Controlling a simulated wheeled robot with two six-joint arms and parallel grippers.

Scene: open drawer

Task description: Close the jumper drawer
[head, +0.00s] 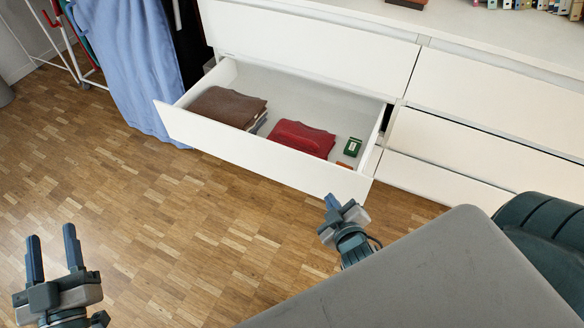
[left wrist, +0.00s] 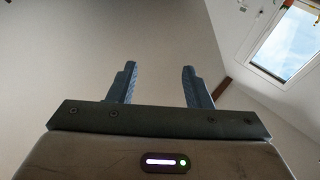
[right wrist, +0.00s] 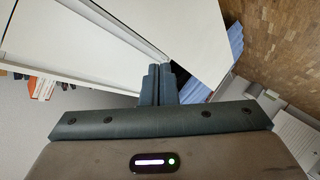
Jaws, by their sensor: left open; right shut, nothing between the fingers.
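The jumper drawer (head: 250,150) is pulled out of the white dresser, its front panel standing well clear of the cabinet. Inside lie a folded brown jumper (head: 228,106), a folded red jumper (head: 302,138) and a small green box (head: 352,147). My right gripper (head: 331,201) is shut and empty, just in front of the drawer front near its right end; I cannot tell whether it touches. In the right wrist view its fingers (right wrist: 159,70) are together before white panels. My left gripper (head: 52,232) is open and empty over the floor at lower left; the left wrist view shows its spread fingers (left wrist: 157,82).
The other dresser drawers (head: 480,95) at right look shut. Blue cloth (head: 140,60) hangs from a rack beside the drawer's left side. Books (head: 520,4) stand on the dresser top. The parquet floor (head: 170,220) in front of the drawer is clear.

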